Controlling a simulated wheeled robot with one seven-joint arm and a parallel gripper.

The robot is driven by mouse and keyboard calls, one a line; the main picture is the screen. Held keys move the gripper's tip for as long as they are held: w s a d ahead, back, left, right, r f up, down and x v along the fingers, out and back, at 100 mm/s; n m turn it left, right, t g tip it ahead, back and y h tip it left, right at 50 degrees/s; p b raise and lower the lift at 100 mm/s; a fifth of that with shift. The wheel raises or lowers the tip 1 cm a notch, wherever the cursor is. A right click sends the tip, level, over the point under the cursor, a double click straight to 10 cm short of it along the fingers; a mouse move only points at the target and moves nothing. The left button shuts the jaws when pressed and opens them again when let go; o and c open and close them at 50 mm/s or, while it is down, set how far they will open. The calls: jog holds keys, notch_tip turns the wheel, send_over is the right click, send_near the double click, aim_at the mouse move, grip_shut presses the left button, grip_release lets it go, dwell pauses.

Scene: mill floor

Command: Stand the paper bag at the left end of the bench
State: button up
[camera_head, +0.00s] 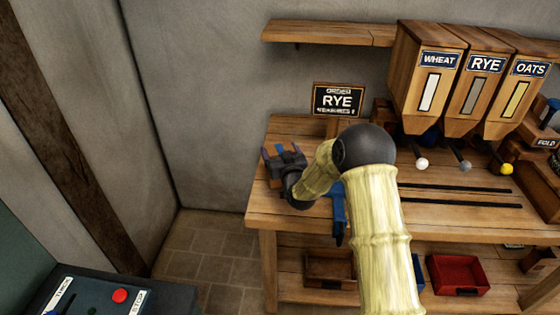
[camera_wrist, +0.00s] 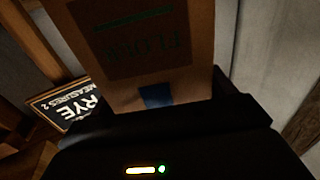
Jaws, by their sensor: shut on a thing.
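A brown paper bag (camera_wrist: 190,85) with a dark printed panel, lettering that seems to read FLOUR, and a blue patch fills the middle of the wrist view. My gripper (camera_head: 284,158) is shut on it over the left end of the bench (camera_head: 257,208). In the head view only a small brown part of the bag (camera_head: 276,170) shows between the dark fingers. The rest is hidden by my gripper. I cannot tell whether the bag's base touches the bench top.
An order sign reading RYE (camera_head: 338,100) stands behind the bench's left part. Wheat (camera_head: 424,75), rye (camera_head: 474,85) and oats (camera_head: 515,95) hoppers stand to the right. A blue object (camera_head: 339,212) is partly hidden by my arm. A red bin (camera_head: 458,274) is on the lower shelf.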

jog(key=shift+f, duration=1.75)
jog(key=o, duration=1.5)
jog(key=shift+f, duration=0.1)
jog(key=shift+o, duration=0.2)
jog(key=shift+s, duration=0.15)
jog(key=b+v, duration=0.2)
jog(key=v, duration=1)
